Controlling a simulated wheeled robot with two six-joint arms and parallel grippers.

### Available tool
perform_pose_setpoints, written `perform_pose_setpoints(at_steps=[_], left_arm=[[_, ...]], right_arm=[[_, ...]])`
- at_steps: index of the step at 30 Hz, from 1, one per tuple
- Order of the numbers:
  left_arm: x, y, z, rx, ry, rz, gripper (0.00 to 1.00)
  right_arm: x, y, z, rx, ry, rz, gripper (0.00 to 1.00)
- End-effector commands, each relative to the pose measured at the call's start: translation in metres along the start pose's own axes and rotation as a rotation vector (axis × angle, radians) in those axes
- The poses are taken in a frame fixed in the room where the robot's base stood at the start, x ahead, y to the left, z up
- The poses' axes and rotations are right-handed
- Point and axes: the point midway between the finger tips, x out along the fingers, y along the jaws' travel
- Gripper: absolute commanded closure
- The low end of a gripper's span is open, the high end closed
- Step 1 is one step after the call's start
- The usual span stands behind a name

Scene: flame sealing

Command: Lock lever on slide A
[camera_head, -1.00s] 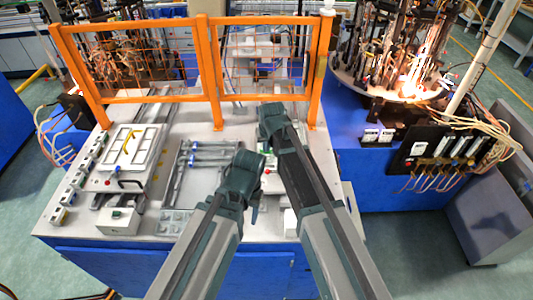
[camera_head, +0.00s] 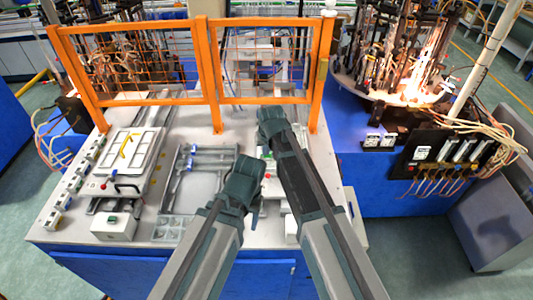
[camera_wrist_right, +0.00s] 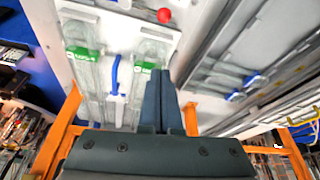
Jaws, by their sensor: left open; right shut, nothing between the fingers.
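Slide rails with cross bars (camera_head: 212,153) and blue parts (camera_head: 188,160) lie on the bench left of my grippers. Rails with two blue parts (camera_wrist_right: 250,80) also show at right in the right wrist view. I cannot tell which part is slide A's lock lever or its position. My right gripper (camera_head: 268,112) is above the bench near the fence; its fingers (camera_wrist_right: 163,75) are shut and empty, apart from the blue parts. My left gripper (camera_head: 248,185) is lower, open, right of the rails; its fingertips are mostly hidden.
An orange mesh fence (camera_head: 214,75) stands behind. In the wrist view, a red knob (camera_wrist_right: 164,15) and a blue handle (camera_wrist_right: 115,75) are near green labels. A hot machine (camera_head: 405,70) glows at right.

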Motion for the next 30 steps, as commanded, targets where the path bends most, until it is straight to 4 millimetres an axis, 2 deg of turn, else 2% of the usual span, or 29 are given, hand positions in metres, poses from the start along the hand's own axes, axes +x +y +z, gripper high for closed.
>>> perform_pose_setpoints(at_steps=[1,15,18,21,30], left_arm=[[0.013,0.001,-0.001,0.0,0.0,0.0,0.44],[0.078,0.007,-0.005,-0.003,0.003,-0.001,0.44],[0.075,0.007,-0.005,-0.003,0.003,-0.001,0.44],[0.076,0.007,-0.005,-0.002,0.003,-0.001,0.44],[0.076,0.007,-0.005,-0.002,0.003,-0.001,0.44]], right_arm=[[0.013,0.0,0.001,0.0,0.0,0.0,1.0],[0.083,0.0,0.001,0.0,0.0,0.0,1.0],[0.071,0.0,0.025,0.0,0.0,0.0,1.0],[0.069,0.0,0.036,0.0,0.0,0.0,1.0],[0.068,0.0,0.04,0.0,0.0,0.0,1.0]])
